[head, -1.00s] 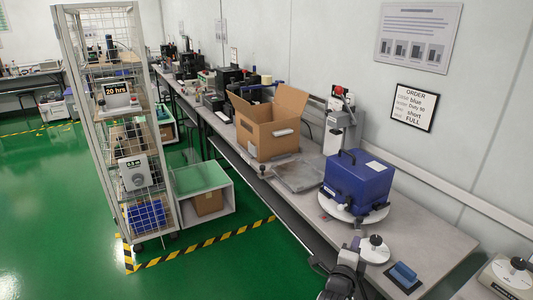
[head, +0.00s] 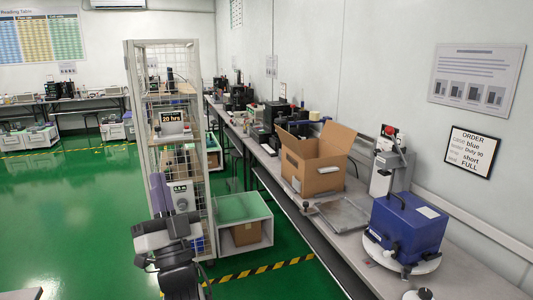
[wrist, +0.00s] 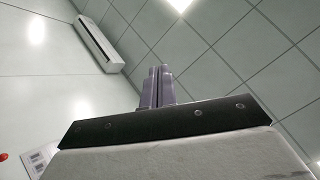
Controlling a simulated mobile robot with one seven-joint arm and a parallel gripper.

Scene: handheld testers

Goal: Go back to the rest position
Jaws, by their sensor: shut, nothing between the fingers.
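My gripper (head: 160,193) is raised in front of the wire-sided shelf rack in the head view, its fingers pointing up. In the wrist view my gripper (wrist: 158,70) shows its two purple-grey fingers side by side, shut with nothing between them. My gripper touches nothing that I can see.
The shelf rack (head: 132,100) stands close behind my arm. The bench (head: 350,268) on the right holds an open cardboard box (head: 313,165) and a blue case (head: 408,225). The green floor (head: 70,220) on the left is clear.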

